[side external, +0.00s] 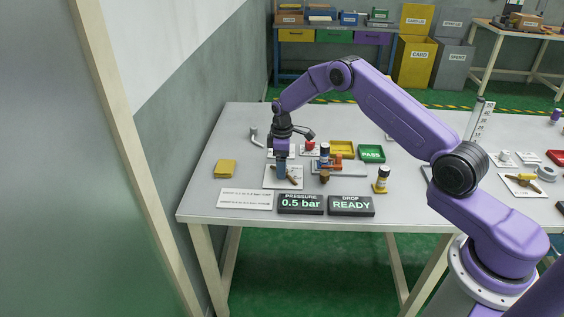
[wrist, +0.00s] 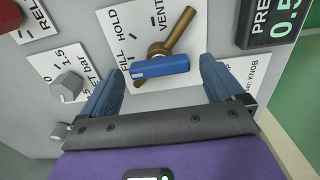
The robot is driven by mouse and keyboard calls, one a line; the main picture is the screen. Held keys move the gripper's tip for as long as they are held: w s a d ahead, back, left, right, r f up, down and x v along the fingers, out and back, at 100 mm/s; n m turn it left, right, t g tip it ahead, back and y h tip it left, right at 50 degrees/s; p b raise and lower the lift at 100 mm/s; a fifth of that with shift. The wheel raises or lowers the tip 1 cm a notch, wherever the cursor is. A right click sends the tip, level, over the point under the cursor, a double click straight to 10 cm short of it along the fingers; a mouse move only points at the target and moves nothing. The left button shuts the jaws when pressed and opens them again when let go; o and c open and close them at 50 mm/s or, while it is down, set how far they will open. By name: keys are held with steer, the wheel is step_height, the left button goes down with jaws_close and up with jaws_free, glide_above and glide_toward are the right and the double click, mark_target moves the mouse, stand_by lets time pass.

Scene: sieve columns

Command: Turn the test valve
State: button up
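The valve in front of my gripper has a brass lever (wrist: 178,32) and a blue bar (wrist: 160,66) at its hub. It sits on a white plate (wrist: 120,48) marked FILL, HOLD and VENT, and the brass lever slants up toward VENT. In the side view the same plate (side external: 294,184) is partly hidden by my gripper (side external: 281,174). In the wrist view my gripper (wrist: 160,86) is open, its two blue fingers apart at either side of the blue bar. No contact with the valve shows in the wrist view.
A grey knob (wrist: 67,87) is left of the valve plate. The pressure display (side external: 300,203) reads 0.5 bar; the drop display (side external: 351,205) reads READY. A bottle (side external: 381,180), green PASS tray (side external: 372,153) and yellow pad (side external: 226,168) stand around.

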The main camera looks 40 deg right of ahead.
steer(key=c, duration=0.9)
steer(key=shift+m, duration=0.4)
steer(key=m, duration=0.3)
steer(key=shift+m, duration=0.4)
steer(key=shift+w+d+m, duration=0.1)
steer(key=shift+d+m, duration=0.05)
steer(key=shift+m, duration=1.95)
steer(key=o, duration=1)
